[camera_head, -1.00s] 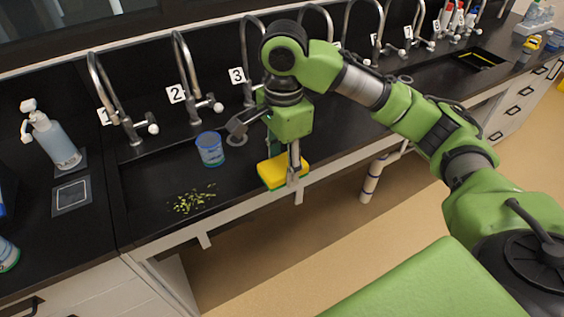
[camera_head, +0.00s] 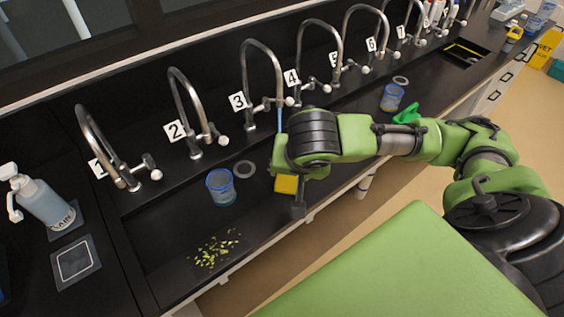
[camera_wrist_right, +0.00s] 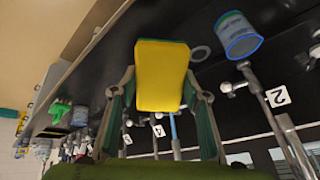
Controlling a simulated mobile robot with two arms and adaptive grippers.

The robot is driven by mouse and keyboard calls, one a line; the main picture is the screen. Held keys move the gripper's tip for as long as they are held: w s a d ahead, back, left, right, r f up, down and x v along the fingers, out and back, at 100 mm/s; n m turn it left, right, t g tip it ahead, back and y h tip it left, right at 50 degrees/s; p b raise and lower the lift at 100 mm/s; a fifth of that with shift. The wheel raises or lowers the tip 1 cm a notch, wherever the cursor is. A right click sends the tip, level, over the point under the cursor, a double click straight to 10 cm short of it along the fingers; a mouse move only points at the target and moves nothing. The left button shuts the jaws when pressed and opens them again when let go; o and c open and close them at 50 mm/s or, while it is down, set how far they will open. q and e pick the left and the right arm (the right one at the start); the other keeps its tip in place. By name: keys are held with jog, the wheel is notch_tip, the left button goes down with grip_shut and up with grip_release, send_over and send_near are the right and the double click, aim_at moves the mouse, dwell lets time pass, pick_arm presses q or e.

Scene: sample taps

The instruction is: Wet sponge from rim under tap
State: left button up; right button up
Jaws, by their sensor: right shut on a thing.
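The yellow sponge (camera_head: 286,184) with a green layer is held by my right gripper (camera_head: 296,194), low over the front of the black sink. In the right wrist view the sponge (camera_wrist_right: 160,72) sits between the two fingers of the gripper (camera_wrist_right: 163,88), which is shut on it. Tap 3 (camera_head: 262,45) arches behind the gripper. A thin blue stream (camera_head: 279,117) hangs below its spout; its lower end is hidden behind my wrist. The stream also shows in the wrist view (camera_wrist_right: 173,127), behind the sponge. My left gripper is out of view.
A blue-rimmed beaker (camera_head: 220,187) and a grey ring (camera_head: 244,169) stand left of my gripper. Green scraps (camera_head: 215,249) lie at the front left. Several taps line the back.

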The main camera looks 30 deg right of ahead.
jog(key=shift+w+d+b, duration=0.2)
jog(key=shift+w+b, duration=0.15)
jog(key=shift+b, duration=0.05)
jog(key=shift+w+d+f, duration=0.1)
jog(key=shift+w+f, duration=0.05)
jog(key=shift+w, duration=0.15)
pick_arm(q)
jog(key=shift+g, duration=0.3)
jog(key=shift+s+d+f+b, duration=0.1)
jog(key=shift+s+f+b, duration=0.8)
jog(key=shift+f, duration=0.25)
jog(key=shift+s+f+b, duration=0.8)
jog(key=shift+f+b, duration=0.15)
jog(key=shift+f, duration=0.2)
pick_arm(e)
jog(key=w+d+f, duration=0.2)
jog(key=w+d, duration=0.2)
jog(key=w, duration=0.7)
jog(key=shift+w+d+f, duration=0.15)
jog(key=shift+w+d, duration=0.05)
jog(key=shift+w, duration=0.1)
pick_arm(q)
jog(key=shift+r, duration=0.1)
pick_arm(e)
jog(key=shift+s, duration=0.1)
